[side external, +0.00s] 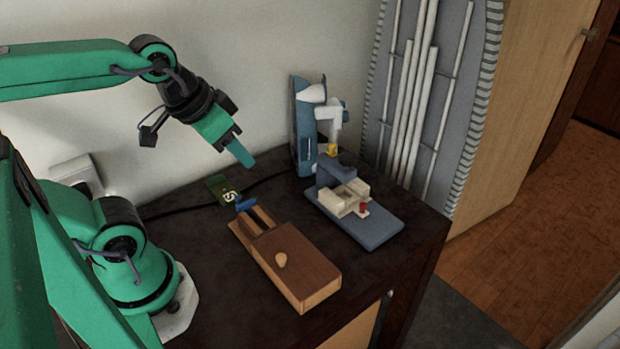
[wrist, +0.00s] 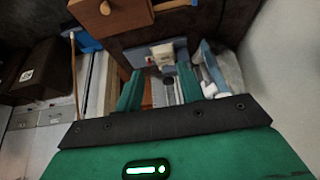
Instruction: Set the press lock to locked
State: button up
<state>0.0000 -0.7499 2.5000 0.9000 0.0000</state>
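A device with a blue base plate (side external: 375,227), a dark blue upright (side external: 330,172), cream blocks (side external: 346,194) and a small red piece (side external: 363,209) stands on the dark table. Behind it is a blue and white machine (side external: 306,125) with a yellow tip (side external: 332,150). I cannot tell which part is the press lock or how it is set. My gripper (side external: 246,158) hangs in the air to the left of both, touching neither. In the wrist view my gripper (wrist: 159,76) has its fingers apart with nothing held; a cream block (wrist: 163,54) shows beyond them.
A wooden box (side external: 295,262) with a round knob (side external: 281,260) stands in front, with a blue piece (side external: 246,203) at its far end. A green card (side external: 224,190) and a dark cable lie near the wall. The table's right front corner is bare.

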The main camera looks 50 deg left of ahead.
dwell(0.5)
jog(key=g, duration=0.5)
send_over(332, 144)
jog(key=f, duration=0.3)
jog(key=shift+s+d+f, duration=0.2)
jog(key=shift+s+f, duration=0.05)
jog(key=shift+f, duration=0.1)
jog(key=shift+w+a+f+g, duration=0.1)
jog(key=shift+w+f+g, duration=0.15)
jog(key=shift+g, duration=0.05)
jog(key=shift+f, duration=0.15)
jog(key=shift+f, duration=3.75)
grip_shut()
